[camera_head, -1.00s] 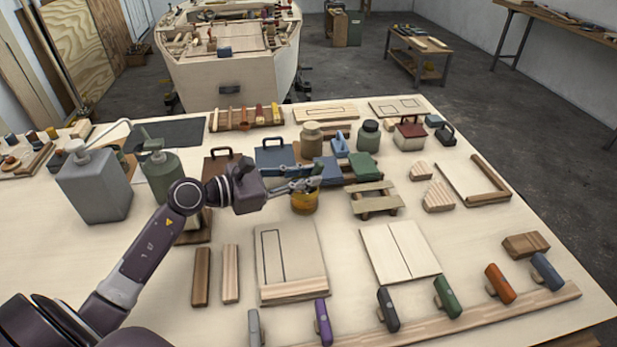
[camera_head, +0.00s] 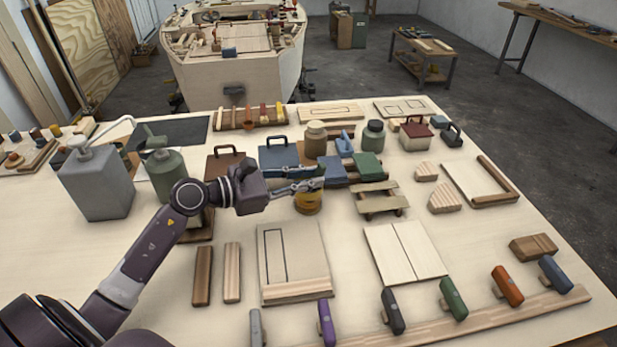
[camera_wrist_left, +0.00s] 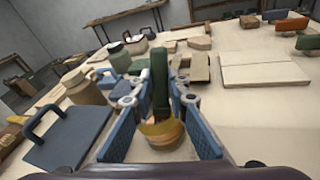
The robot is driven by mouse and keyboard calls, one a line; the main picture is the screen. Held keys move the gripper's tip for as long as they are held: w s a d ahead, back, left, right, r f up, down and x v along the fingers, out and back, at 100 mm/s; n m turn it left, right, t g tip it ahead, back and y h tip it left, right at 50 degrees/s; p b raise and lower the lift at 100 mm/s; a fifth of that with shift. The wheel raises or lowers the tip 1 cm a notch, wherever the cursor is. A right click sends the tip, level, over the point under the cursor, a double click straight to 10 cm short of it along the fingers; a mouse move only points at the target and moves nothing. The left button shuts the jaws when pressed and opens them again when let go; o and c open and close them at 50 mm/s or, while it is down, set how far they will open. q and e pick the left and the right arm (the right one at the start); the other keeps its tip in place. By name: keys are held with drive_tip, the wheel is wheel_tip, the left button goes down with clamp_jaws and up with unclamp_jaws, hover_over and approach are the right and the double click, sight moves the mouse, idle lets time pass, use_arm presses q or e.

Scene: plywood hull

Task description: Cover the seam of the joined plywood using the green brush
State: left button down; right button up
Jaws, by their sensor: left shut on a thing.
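The joined plywood (camera_head: 383,246), two pale panels with a thin dark seam between them, lies flat on the table right of centre. It also shows in the left wrist view (camera_wrist_left: 285,73). My left gripper (camera_head: 314,182) is shut on the green brush (camera_wrist_left: 159,82), whose handle stands upright between the fingers in the left wrist view. The brush's lower end is over or in an amber pot (camera_head: 308,205); the wrist view does not show clearly how deep. The gripper is left of and beyond the plywood, apart from it. My right gripper is not in view.
A rail along the front holds several coloured handles, including another green one (camera_head: 453,299). A wooden trestle (camera_head: 380,208) stands between pot and plywood. A marked board (camera_head: 298,250) lies left of the plywood.

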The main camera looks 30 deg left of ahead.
use_arm(q)
drive_tip(key=shift+r, duration=0.1)
wheel_tip(320, 180, up, 8)
drive_tip(key=d+p, duration=0.2)
drive_tip(key=p, duration=0.5)
drive_tip(key=shift+d+p, duration=0.25)
drive_tip(key=shift+p, duration=0.05)
drive_tip(key=shift+w, duration=0.1)
idle(0.5)
wheel_tip(320, 180, up, 4)
drive_tip(key=p, duration=0.3)
